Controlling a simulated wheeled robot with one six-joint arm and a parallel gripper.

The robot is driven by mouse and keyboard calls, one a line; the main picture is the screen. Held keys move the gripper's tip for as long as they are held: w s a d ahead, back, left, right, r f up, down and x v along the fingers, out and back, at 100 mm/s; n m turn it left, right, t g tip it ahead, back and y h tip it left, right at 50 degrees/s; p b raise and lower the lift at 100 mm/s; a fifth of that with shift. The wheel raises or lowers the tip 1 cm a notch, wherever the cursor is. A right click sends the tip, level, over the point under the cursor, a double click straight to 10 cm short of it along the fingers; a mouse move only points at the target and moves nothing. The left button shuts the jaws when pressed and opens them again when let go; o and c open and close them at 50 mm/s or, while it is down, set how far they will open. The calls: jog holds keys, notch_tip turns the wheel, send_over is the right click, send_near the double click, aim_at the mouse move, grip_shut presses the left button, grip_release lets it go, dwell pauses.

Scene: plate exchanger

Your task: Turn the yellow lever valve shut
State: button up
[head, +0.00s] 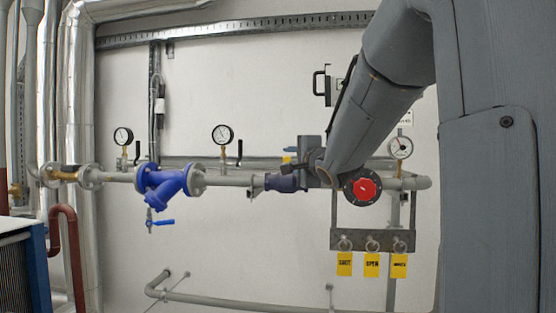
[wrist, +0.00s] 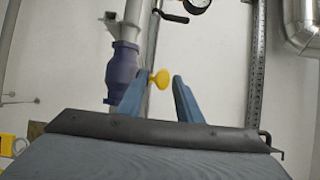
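The yellow lever (wrist: 161,79) shows in the wrist view as a small yellow handle, between the two fingertips of my gripper (wrist: 160,76). The blue-grey fingers are apart, with a gap visible on the handle's sides; I see no firm grip on it. In the head view only a bit of the yellow lever (head: 287,159) shows, just left of my gripper (head: 298,157). My arm and gripper hide the rest of the valve there. How far the lever is turned cannot be told.
A dark purple-grey pipe fitting (head: 285,183) sits close below my gripper. A red round knob (head: 363,188) and a bracket with yellow tags (head: 372,265) are to the right. A blue strainer (head: 165,184) and gauges (head: 222,135) line the pipe to the left.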

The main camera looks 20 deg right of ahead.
jog(key=shift+w, duration=1.3)
jog(key=shift+d, duration=0.1)
jog(key=shift+c, duration=0.4)
grip_shut()
